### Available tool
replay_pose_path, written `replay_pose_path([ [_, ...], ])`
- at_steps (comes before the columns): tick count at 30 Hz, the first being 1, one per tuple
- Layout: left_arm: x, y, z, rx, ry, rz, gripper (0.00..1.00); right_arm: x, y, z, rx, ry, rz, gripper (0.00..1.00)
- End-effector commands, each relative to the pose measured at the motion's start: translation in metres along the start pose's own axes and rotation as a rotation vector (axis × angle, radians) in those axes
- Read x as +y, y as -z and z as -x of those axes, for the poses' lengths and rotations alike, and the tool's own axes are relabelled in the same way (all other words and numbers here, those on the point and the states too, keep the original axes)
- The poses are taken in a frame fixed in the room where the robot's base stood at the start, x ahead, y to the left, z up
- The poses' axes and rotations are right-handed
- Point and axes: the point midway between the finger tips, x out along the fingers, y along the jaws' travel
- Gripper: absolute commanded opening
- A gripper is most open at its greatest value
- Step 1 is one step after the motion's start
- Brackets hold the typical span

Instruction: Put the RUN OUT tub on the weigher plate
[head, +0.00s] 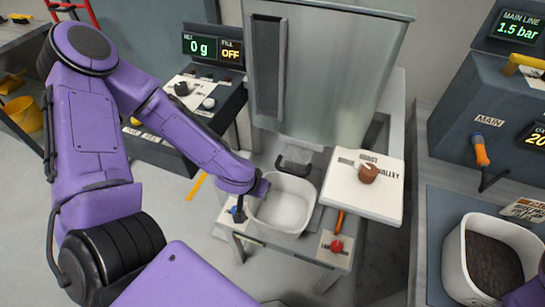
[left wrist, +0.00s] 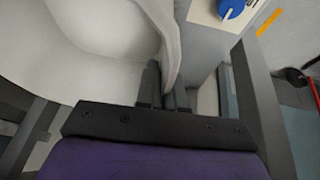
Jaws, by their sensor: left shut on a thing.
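An empty-looking white tub (head: 283,208) is on or just above the small grey stand below the hopper's spout; I cannot tell if it touches. No RUN OUT label is readable on it. My left gripper (head: 250,192) is shut on its left wall. The left wrist view shows the fingers (left wrist: 168,90) closed on the tub wall (left wrist: 172,45). No weigher plate is clearly visible; the tub may hide it. The weigher display (head: 203,47) reads 0 g, with FILL OFF beside it. My right gripper is not in view.
The steel hopper (head: 325,75) stands behind the tub. A white lever panel (head: 372,185) juts out to its right, and a red knob (head: 336,246) is at the front right. Another white tub (head: 453,262) with dark contents stands at the far right. A blue knob (left wrist: 232,8) is near the left gripper.

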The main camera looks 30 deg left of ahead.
Motion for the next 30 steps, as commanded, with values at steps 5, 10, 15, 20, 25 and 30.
replay_pose_path([
  [5, 0.008, 0.036, -0.014, -0.001, 0.001, 0.001, 0.00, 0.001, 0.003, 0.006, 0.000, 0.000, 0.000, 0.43],
  [10, 0.013, 0.058, -0.025, -0.002, 0.000, 0.000, 0.00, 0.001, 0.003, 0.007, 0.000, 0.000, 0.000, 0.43],
  [15, 0.011, 0.048, -0.053, -0.007, -0.001, 0.003, 0.00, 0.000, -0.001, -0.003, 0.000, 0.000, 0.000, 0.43],
  [20, 0.011, 0.047, -0.058, -0.001, -0.001, 0.000, 0.00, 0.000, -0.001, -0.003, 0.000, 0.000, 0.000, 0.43],
  [25, 0.011, 0.047, -0.058, -0.001, 0.000, 0.000, 0.00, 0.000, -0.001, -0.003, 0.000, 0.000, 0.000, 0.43],
  [30, 0.011, 0.046, -0.060, -0.002, 0.000, 0.000, 0.31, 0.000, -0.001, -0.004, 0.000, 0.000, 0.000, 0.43],
])
